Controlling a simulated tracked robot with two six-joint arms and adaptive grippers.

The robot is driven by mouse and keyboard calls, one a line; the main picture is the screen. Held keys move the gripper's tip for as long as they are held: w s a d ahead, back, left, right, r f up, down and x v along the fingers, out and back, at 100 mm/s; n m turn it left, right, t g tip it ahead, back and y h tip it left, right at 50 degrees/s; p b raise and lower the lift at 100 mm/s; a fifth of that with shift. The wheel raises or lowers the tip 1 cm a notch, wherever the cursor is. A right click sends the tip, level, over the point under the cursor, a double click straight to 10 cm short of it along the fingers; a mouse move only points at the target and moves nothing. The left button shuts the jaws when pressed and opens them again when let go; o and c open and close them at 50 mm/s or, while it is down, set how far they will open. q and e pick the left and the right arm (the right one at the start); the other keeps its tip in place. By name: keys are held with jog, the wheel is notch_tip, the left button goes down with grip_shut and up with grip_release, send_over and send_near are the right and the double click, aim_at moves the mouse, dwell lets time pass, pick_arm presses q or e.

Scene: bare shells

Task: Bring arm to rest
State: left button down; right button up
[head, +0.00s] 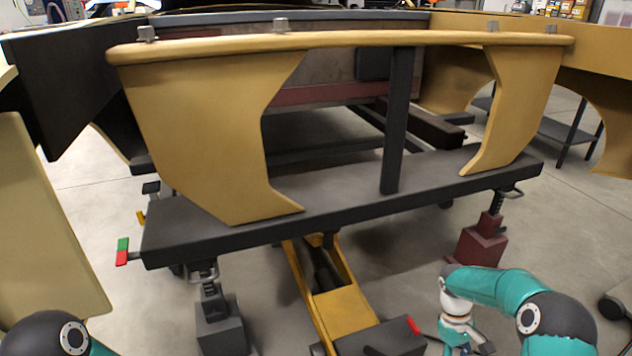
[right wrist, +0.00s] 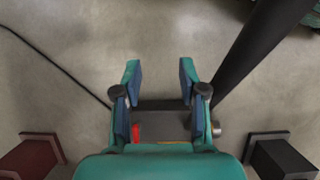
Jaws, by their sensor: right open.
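My right gripper (right wrist: 159,82) is open in the right wrist view, with two teal fingers with blue inner pads apart and bare grey floor between their tips. Nothing is held in it. In the head view my right arm (head: 505,290), teal with dark joints, is bent at the bottom right, in front of the dark red stand.
A yellow shell (head: 215,130) stands on a dark beam (head: 350,210) ahead. Below are a yellow jack (head: 340,305), a dark red stand (head: 480,245) and a grey stand (head: 220,325). A pale panel (head: 40,240) stands at left. Floor at right is partly clear.

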notch_tip(320, 180, up, 10)
jog(key=s+a+p, duration=0.2)
jog(key=a+p, duration=0.1)
jog(key=p, duration=0.7)
jog(key=s+a+r+m+t+y+p, duration=0.2)
jog(key=s+a+r+p, duration=0.4)
jog(key=s+a+p, duration=0.2)
jog(key=s+a+r+m+t+y+p, duration=0.2)
jog(key=s+a+r+p, duration=0.4)
jog(key=a+p, duration=0.6)
jog(key=shift+s+a+r+m+t+y, duration=0.25)
jog(key=shift+s+a+m+t+y, duration=0.3)
jog(key=shift+s+m, duration=0.4)
jog(key=shift+s, duration=0.1)
dwell(2.6)
